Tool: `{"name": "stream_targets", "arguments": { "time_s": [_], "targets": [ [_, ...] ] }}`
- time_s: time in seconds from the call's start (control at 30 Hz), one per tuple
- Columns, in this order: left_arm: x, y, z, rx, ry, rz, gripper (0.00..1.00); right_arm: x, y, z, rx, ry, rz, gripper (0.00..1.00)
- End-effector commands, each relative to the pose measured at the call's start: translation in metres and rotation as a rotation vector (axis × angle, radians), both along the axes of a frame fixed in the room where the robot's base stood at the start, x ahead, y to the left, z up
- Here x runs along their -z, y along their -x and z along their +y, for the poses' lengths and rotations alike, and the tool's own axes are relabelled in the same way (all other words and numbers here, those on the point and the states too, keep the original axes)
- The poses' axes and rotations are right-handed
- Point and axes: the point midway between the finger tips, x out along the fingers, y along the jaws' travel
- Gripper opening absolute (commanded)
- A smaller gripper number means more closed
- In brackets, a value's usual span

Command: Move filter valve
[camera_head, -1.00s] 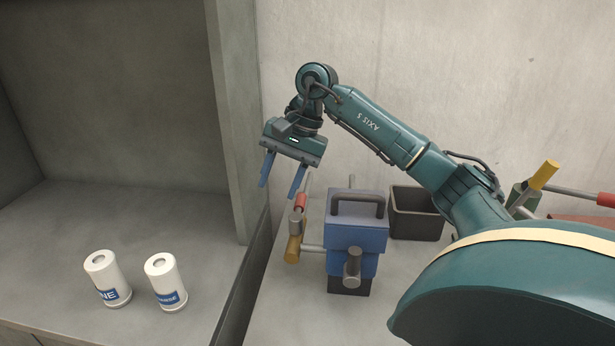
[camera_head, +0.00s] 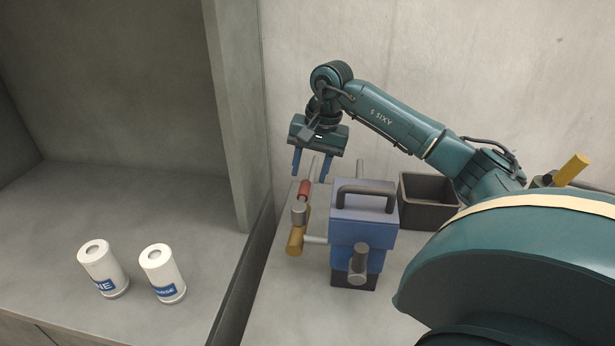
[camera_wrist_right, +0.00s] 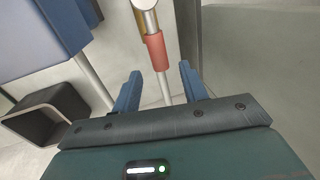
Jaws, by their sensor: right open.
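The blue filter unit (camera_head: 365,232) stands on the right-hand surface, with a dark handle on top and a grey knob in front. At its left is a valve lever with a red sleeve (camera_head: 304,189), a grey collar and a yellow-brown end (camera_head: 296,240). My right gripper (camera_head: 311,174) is open and empty, pointing down by the lever's far end. In the right wrist view the red sleeve (camera_wrist_right: 157,52) and its thin rod line up between the spread fingers (camera_wrist_right: 160,76). I cannot tell whether the rod is inside the jaws. My left gripper is out of view.
A dark open bin (camera_head: 428,214) stands right of the unit; it also shows in the right wrist view (camera_wrist_right: 28,125). Two white labelled canisters (camera_head: 103,270) (camera_head: 162,274) stand on the left surface, beyond a dark divider. A yellow-ended part (camera_head: 571,169) is behind my arm.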

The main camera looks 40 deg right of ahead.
Motion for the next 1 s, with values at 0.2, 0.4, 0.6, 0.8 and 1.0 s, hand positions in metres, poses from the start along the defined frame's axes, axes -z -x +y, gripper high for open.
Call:
{"name": "stream_targets", "arguments": {
  "time_s": [0.2, 0.4, 0.6, 0.8, 1.0],
  "targets": [
    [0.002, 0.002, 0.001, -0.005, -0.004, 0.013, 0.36, 0.024, -0.004, 0.003, 0.001, -0.002, 0.001, 0.43],
    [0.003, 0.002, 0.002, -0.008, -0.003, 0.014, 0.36, 0.03, -0.005, 0.004, 0.001, -0.001, -0.001, 0.43],
    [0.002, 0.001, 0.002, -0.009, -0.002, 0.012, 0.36, 0.03, -0.005, 0.004, 0.001, -0.001, -0.001, 0.41],
    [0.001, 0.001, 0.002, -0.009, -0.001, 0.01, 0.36, 0.03, -0.005, 0.004, 0.001, -0.001, -0.001, 0.24],
    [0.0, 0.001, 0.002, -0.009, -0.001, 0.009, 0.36, 0.03, -0.005, 0.004, 0.001, -0.001, -0.001, 0.08]
  ]
}}
